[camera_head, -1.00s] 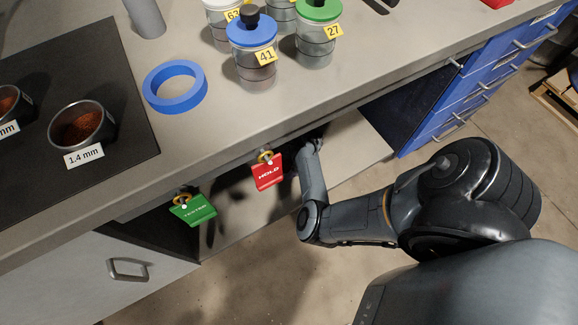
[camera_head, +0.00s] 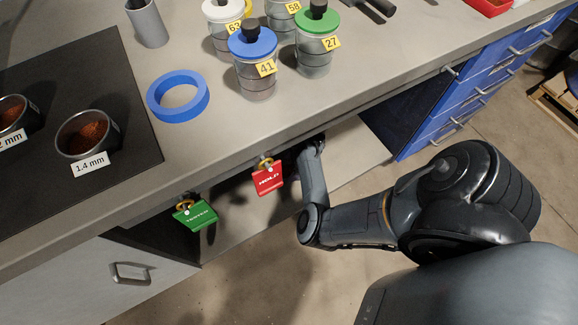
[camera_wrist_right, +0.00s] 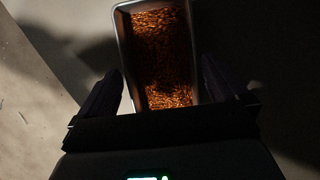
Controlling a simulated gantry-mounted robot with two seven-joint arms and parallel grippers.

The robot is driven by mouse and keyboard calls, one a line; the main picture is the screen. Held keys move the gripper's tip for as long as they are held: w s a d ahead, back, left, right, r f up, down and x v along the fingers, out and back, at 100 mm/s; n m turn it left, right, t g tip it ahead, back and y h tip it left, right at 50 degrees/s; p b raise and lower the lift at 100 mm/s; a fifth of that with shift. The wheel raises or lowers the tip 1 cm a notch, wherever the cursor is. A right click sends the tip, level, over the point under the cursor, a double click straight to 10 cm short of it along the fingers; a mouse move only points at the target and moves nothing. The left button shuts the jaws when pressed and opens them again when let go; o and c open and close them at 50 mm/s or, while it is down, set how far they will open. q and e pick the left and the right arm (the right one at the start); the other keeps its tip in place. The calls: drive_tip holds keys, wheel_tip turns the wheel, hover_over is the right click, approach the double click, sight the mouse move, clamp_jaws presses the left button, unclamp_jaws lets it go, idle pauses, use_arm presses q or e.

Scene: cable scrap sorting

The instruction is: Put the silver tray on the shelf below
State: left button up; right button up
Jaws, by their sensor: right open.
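The silver tray (camera_wrist_right: 120,45) shows in the right wrist view, full of copper-coloured granules. My right gripper (camera_wrist_right: 162,80) is open, with one finger on each side of the tray's near end and a gap showing on the left side. The tray appears to rest on a flat surface in shadow. In the head view my right forearm reaches under the bench top over the lower shelf (camera_head: 362,150). The bench edge hides the gripper and tray there. My left gripper is not in view.
A red tag (camera_head: 268,180) and a green tag (camera_head: 196,216) hang at the bench's front edge, the red one close to my right arm. Lidded jars, including a blue-lidded one (camera_head: 255,75), and a blue ring (camera_head: 178,97) stand above. Blue drawers (camera_head: 465,95) bound the shelf at right.

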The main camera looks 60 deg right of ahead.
drive_tip(key=p+v, duration=0.6)
drive_tip(key=v, duration=0.4)
idle(0.3)
